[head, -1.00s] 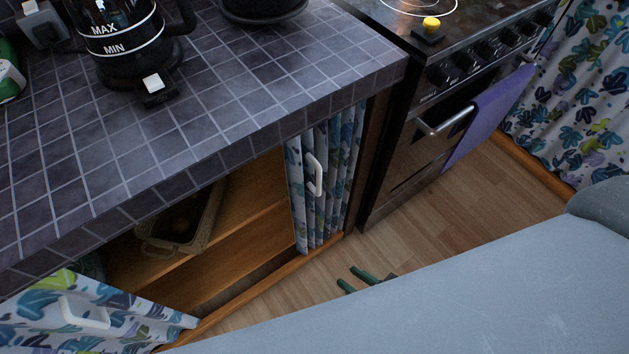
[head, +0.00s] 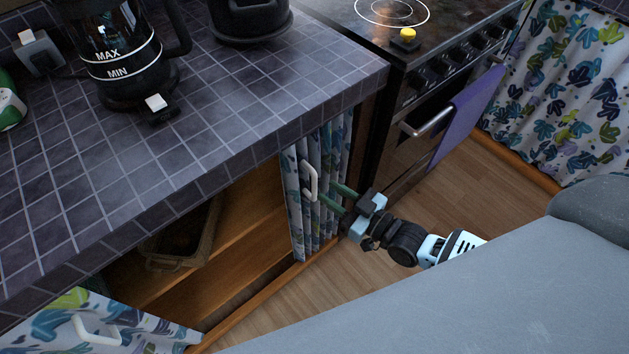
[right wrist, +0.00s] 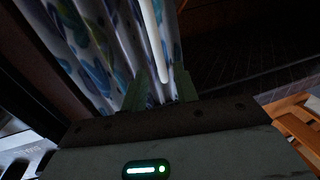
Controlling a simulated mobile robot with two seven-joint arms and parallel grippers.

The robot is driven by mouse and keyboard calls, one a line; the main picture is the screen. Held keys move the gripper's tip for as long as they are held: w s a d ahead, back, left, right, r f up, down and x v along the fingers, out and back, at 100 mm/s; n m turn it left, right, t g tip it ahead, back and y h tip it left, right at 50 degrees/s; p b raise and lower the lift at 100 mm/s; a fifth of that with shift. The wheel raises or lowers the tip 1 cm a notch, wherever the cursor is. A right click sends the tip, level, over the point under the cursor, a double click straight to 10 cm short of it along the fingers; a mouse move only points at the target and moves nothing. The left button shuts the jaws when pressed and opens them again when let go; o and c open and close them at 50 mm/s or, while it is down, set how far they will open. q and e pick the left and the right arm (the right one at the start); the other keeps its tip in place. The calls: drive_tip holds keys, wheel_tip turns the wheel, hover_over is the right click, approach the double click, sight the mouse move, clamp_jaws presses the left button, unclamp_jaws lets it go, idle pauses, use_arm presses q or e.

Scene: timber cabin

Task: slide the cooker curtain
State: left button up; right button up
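The patterned curtain beside the cooker (head: 400,150) hangs bunched at the right end of the cupboard opening (head: 336,150). A white handle (head: 309,180) is on its left edge. My right gripper (head: 327,193) is in front of this curtain, just right of the handle, with its green fingers apart. In the right wrist view the white handle (right wrist: 153,35) shows between and beyond the open fingers (right wrist: 160,90), with the curtain (right wrist: 90,45) to its left. I cannot tell whether a finger touches the handle. My left gripper is not in view.
A second patterned curtain with a white handle (head: 96,330) is at the lower left. The cupboard between holds a basket (head: 170,263) on a wooden shelf. The tiled worktop (head: 230,110) overhangs the curtain. A purple towel (head: 467,115) hangs on the cooker front.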

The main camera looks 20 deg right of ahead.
sight(315, 199)
drive_tip(key=x, duration=0.5)
drive_tip(key=shift+w+a, duration=0.2)
drive_tip(key=shift+w, duration=0.05)
clamp_jaws()
